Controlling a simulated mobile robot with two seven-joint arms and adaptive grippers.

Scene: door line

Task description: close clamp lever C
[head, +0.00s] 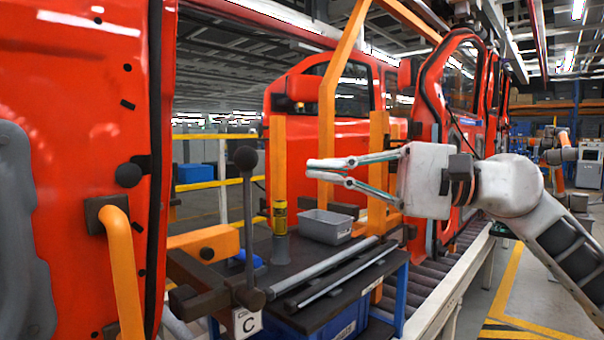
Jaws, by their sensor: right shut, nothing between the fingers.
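Clamp lever C (249,225) stands nearly upright, a dark rod with a round black knob on top. Its pivot is at the front of a dark clamp block, above a white tag (247,323) marked C. My right gripper (316,169) comes in from the right and points left. It is shut and empty, with its fingertips at about the knob's height in the picture. It appears to the right of the lever with a clear gap. My left gripper is not in view.
A red door panel (75,150) with an orange handle fills the left side. A dark-topped bench (340,300) holds a grey bin (325,226), a yellow-and-grey tool (280,230) and metal bars. Orange posts (378,150) rise behind. A roller conveyor with red doors runs at right.

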